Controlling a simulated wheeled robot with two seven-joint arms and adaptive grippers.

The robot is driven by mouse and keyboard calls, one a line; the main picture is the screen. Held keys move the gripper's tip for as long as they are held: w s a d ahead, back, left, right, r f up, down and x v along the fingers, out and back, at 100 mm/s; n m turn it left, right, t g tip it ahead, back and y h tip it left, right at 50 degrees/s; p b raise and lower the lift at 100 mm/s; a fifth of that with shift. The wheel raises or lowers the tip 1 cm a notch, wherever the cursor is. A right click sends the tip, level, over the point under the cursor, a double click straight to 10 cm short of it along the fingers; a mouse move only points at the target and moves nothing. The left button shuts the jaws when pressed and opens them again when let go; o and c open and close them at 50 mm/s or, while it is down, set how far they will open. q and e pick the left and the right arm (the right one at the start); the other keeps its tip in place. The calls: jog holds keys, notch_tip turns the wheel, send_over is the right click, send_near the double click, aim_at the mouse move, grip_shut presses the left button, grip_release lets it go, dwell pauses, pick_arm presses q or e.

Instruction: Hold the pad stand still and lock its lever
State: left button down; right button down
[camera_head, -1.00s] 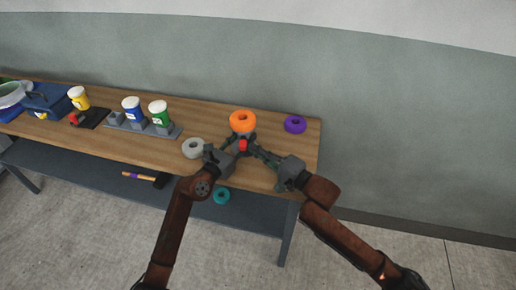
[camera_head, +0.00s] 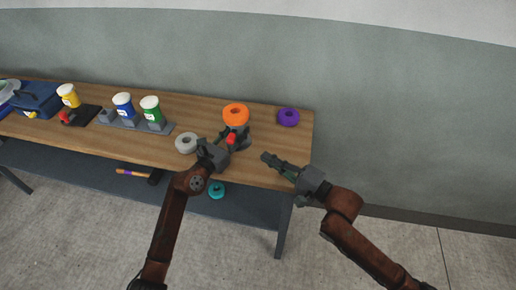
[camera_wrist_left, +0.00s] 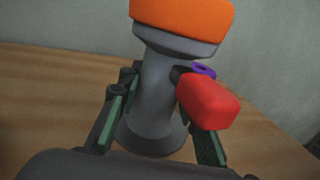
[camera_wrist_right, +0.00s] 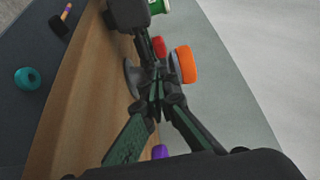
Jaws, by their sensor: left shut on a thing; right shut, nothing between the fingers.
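The pad stand (camera_wrist_left: 153,85) is a grey flared column with an orange pad (camera_head: 235,113) on top. It is upright on the bench, near the right end. Its lever has a red knob (camera_wrist_left: 207,103), which sticks out on the near right side of the column in the left wrist view. My left gripper (camera_head: 230,143) is shut on the column, one finger on each side, below the pad. My right gripper (camera_head: 267,158) is shut and empty, apart from the stand on its right. In the right wrist view, the pad (camera_wrist_right: 187,64) and knob (camera_wrist_right: 159,47) show beyond its fingers.
A purple ring (camera_head: 288,117) lies right of the stand, a grey ring (camera_head: 186,143) left of it. Blue (camera_head: 123,104), green (camera_head: 151,109) and yellow (camera_head: 68,95) tubs stand farther left. A teal ring (camera_head: 217,190) is on the lower shelf. The bench's right front is clear.

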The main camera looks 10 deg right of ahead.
jog(key=shift+s+d, duration=0.4)
jog(key=shift+s, duration=0.4)
jog(key=shift+s+d, duration=0.4)
jog(key=shift+s, duration=0.4)
pick_arm(q)
jog(key=c, duration=1.3)
grip_release()
jog(key=shift+a, duration=0.1)
